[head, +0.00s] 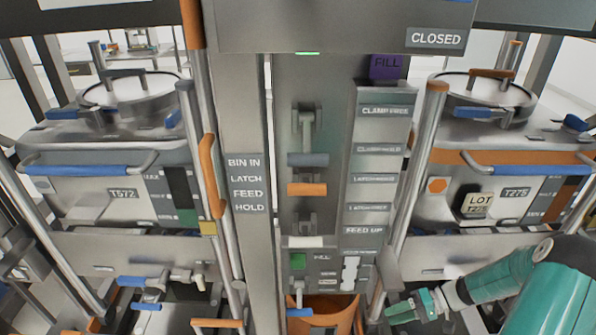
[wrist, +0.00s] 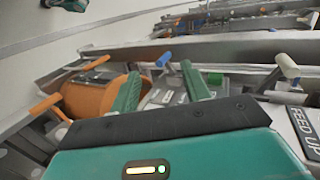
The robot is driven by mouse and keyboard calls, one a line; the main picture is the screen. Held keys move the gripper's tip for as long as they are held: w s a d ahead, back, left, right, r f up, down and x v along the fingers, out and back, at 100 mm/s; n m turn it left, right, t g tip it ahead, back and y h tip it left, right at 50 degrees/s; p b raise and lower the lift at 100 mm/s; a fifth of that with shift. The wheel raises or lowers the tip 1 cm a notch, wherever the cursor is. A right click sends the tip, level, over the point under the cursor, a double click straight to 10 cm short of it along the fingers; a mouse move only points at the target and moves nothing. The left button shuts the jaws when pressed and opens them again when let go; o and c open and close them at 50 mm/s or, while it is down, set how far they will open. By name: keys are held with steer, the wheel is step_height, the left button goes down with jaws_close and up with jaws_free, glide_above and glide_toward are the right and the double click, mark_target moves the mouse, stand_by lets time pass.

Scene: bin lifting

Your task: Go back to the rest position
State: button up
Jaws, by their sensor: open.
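My gripper (head: 402,309) is at the lower right of the head view, on the teal arm that comes in from the right edge. It is in front of the lower part of the central station, just right of an orange bin (head: 324,315). In the wrist view my gripper (wrist: 162,84) shows two green fingers spread apart with nothing held between them. The orange bin (wrist: 98,97) lies to the left of the fingers there. A blue-tipped lever (wrist: 164,60) shows beyond the gap between the fingers.
Metal bin T572 (head: 75,190) stands left and bin T275 (head: 475,195) right, each with a lid and handles. A CLOSED sign (head: 436,39) hangs above.

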steer(key=s+a+r+h, duration=0.1)
steer(key=a+r+h, duration=0.15)
steer(key=r, duration=0.55)
steer(key=s+a+r+h, duration=0.1)
steer(key=a+r+h, duration=0.1)
steer(key=r+h, duration=0.35)
steer(key=s+a+r+h, duration=0.1)
steer(key=s+a+r, duration=0.1)
steer(key=r, duration=0.8)
steer(key=s+a+r+t+h, duration=0.2)
steer(key=s+r+t, duration=0.1)
steer(key=s+r, duration=0.2)
steer(key=s+a+r+t+h, duration=0.2)
steer(key=s+a+r+t, duration=0.1)
steer(key=s+r, duration=0.3)
step_height(320, 180, up, 2)
steer(key=shift+s+a+m, duration=0.15)
steer(key=shift+s+m, duration=0.1)
steer(key=shift+m, duration=0.15)
steer(key=shift+f, duration=0.1)
